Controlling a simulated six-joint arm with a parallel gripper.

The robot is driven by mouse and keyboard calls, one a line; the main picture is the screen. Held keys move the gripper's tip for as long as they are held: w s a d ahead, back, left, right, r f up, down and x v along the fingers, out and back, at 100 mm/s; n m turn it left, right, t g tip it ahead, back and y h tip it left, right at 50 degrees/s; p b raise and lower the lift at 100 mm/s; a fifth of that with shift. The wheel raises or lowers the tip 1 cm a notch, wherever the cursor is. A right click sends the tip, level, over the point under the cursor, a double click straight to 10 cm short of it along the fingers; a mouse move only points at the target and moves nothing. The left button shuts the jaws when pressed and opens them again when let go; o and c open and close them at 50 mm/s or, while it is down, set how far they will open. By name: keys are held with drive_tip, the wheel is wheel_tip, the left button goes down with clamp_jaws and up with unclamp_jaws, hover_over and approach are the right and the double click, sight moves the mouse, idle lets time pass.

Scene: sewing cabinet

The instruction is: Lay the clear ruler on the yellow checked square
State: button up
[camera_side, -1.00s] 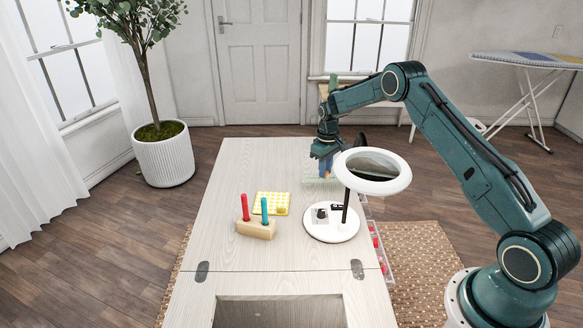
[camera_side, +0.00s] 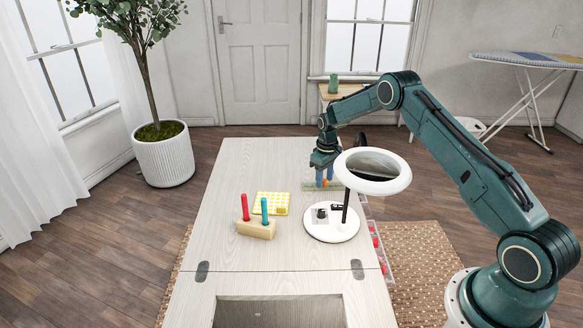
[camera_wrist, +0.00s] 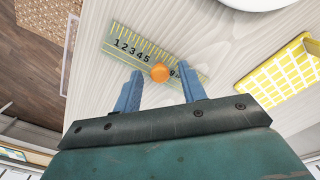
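The clear ruler (camera_wrist: 128,46), a greenish see-through strip with black numbers and an orange knob (camera_wrist: 160,72), lies flat on the pale wooden tabletop. In the side view part of the ruler (camera_side: 308,186) shows beside my fingers. My gripper (camera_wrist: 160,80) has two blue fingers spread apart, with the knob between and near their tips; I see no contact. In the side view my gripper (camera_side: 325,182) is low over the ruler. The yellow checked square (camera_side: 271,198) lies nearer the camera to the left; it also shows at the right of the wrist view (camera_wrist: 275,80).
A white ring magnifier lamp (camera_side: 372,171) stands close to my gripper, its round base (camera_side: 345,232) on the table. A wooden block (camera_side: 255,229) with red and teal upright pegs stands just in front of the square. The table's left side is clear.

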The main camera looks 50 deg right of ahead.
sight(324, 180)
drive_tip(key=shift+r, duration=0.1)
wheel_tip(324, 180, up, 12)
idle(0.9)
drive_tip(key=shift+r, duration=0.1)
